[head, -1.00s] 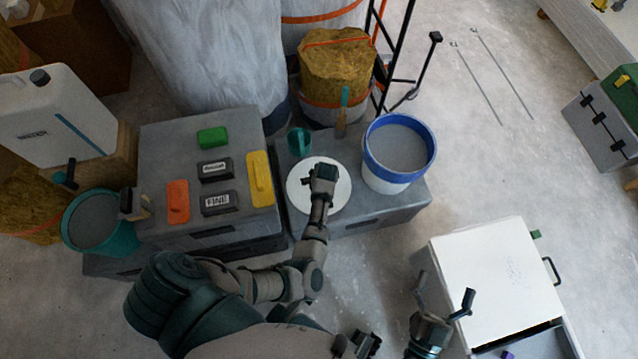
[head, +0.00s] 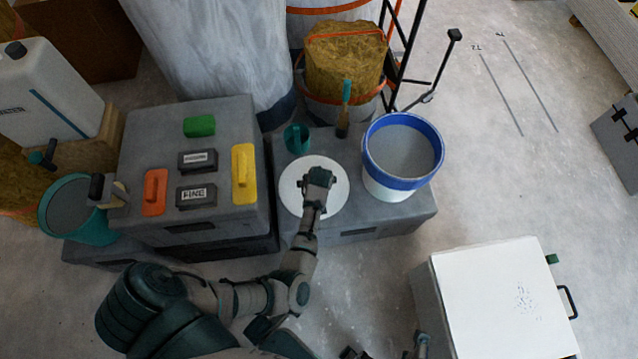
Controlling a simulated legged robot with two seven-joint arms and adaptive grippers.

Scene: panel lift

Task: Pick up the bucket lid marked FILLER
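A round white lid (head: 291,190) lies flat on the grey box at the centre, left of the blue-rimmed bucket. No FILLER marking can be read on it; my gripper covers part of its top. My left gripper (head: 318,179) is over the middle of the lid, seen from above. Its fingertips are hidden, so I cannot tell whether they are shut on anything. Only a small part of my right gripper (head: 421,346) shows at the bottom edge, away from the lid.
A white bucket with a blue rim (head: 402,153) and a green cup (head: 297,138) stand close to the lid. A grey case (head: 222,148) with several coloured blocks is at left. A white-topped cabinet (head: 495,300) stands lower right. Floor between is clear.

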